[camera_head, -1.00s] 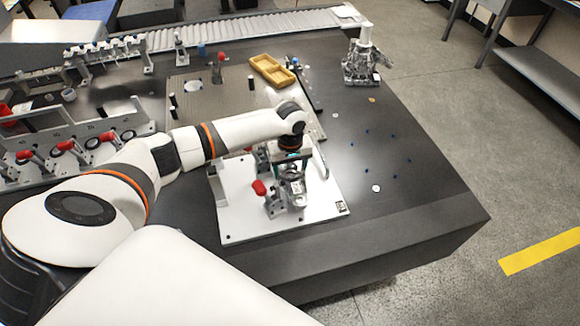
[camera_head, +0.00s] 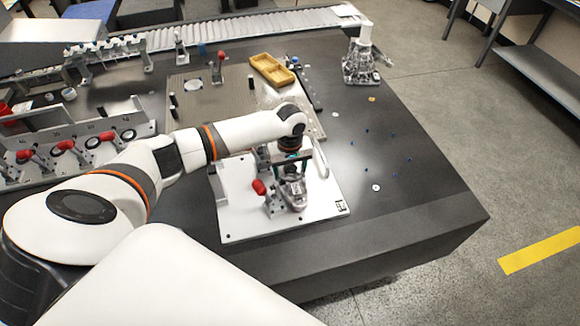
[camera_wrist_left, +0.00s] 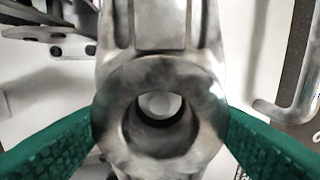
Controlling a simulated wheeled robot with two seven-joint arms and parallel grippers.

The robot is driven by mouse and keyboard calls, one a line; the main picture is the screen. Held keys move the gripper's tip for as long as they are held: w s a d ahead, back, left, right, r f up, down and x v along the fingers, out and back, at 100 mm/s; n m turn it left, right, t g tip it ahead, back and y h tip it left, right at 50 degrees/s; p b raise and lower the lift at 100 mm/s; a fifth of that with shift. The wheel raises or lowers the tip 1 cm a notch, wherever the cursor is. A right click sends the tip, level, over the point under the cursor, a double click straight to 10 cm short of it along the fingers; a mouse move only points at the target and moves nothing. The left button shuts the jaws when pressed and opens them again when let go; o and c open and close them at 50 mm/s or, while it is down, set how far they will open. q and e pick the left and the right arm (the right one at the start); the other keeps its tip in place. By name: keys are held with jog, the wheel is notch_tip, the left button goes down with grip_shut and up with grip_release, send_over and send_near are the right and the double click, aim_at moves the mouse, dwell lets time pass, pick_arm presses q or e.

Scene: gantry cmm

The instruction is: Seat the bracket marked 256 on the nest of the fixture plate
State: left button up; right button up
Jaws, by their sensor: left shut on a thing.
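My left gripper (camera_head: 292,163) is over the white fixture plate (camera_head: 240,222) in the head view. In the left wrist view its two green fingertips press on both sides of a grey metal bracket (camera_wrist_left: 160,72), so it is shut on it. The bracket (camera_head: 295,192) has a round boss with a bore, and a pale round feature shows through the bore. The marking 256 is not legible. The bracket and gripper hide the nest, so I cannot tell whether the bracket touches it. My right gripper is not in view.
A red-handled clamp (camera_head: 259,187) stands on the plate left of the bracket. A curved handle (camera_head: 321,160) rises on its right. A yellow tray (camera_head: 271,70) and a metal part (camera_head: 361,62) are farther back. The dark table (camera_head: 420,190) at right is mostly clear, with small scattered pieces.

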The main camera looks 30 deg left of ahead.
pick_arm(q)
jog(key=shift+f+b, duration=0.35)
jog(key=shift+f, duration=0.5)
jog(key=o, duration=1.4)
jog(key=shift+o, duration=0.2)
notch_tip(320, 180, up, 12)
